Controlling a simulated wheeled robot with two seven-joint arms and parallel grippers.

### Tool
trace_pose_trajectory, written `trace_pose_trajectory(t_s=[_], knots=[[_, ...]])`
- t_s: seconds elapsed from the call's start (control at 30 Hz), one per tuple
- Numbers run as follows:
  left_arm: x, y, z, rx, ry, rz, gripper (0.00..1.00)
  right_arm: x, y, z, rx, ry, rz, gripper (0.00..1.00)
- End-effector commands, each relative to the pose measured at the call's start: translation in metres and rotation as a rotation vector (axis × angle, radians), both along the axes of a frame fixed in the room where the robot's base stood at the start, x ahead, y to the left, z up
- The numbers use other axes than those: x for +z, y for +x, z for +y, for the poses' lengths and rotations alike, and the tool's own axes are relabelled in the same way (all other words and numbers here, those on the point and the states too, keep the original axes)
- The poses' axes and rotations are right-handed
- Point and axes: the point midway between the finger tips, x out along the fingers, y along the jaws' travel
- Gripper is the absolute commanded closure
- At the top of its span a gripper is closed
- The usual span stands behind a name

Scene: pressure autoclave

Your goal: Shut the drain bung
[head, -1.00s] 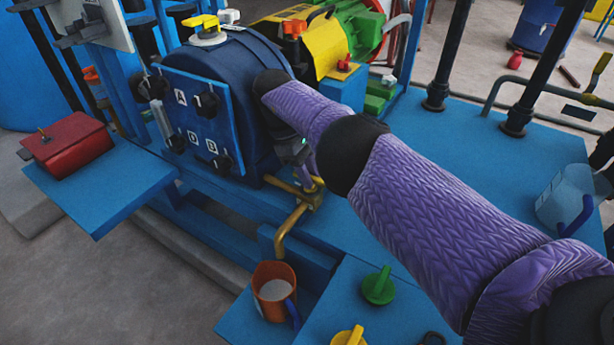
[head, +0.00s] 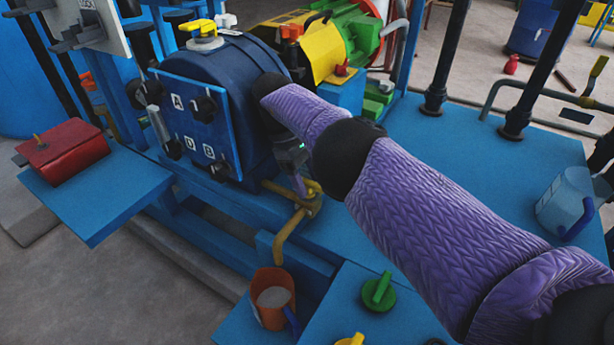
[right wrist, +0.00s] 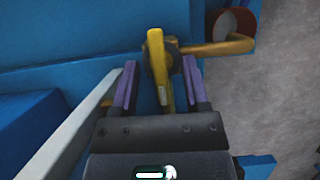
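The drain valve is a brass pipe (head: 285,235) at the foot of the dark blue vessel (head: 235,65), with a downturned spout. I take its yellow lever (right wrist: 157,65) for the drain bung; the lever also shows in the head view (head: 313,187), partly covered by my gripper. My right gripper (right wrist: 160,62) is open. Its two purple fingers stand on either side of the lever, with gaps visible on both sides. In the head view the right gripper (head: 300,183) is just above the valve, largely hidden by my arm. My left gripper is not in view.
An orange jug (head: 272,298) with pale contents stands below the spout. Green (head: 378,291) and yellow (head: 350,339) knobs sit on the blue panel in front. A clear jug (head: 566,200) stands at right. A red box (head: 62,150) sits on the left shelf.

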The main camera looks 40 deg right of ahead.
Motion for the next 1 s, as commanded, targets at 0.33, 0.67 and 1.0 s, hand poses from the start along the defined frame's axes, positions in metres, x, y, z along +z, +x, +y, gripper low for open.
trace_pose_trajectory(t_s=[0.33, 0.67, 1.0], knots=[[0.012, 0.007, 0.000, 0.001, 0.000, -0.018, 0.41, 0.034, 0.000, 0.000, 0.000, -0.001, -0.007, 0.42], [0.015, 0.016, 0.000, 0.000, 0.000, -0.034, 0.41, 0.096, 0.000, 0.000, 0.000, -0.001, 0.000, 0.42], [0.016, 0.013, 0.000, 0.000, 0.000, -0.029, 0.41, 0.100, 0.000, 0.000, 0.000, 0.000, 0.000, 0.42]])
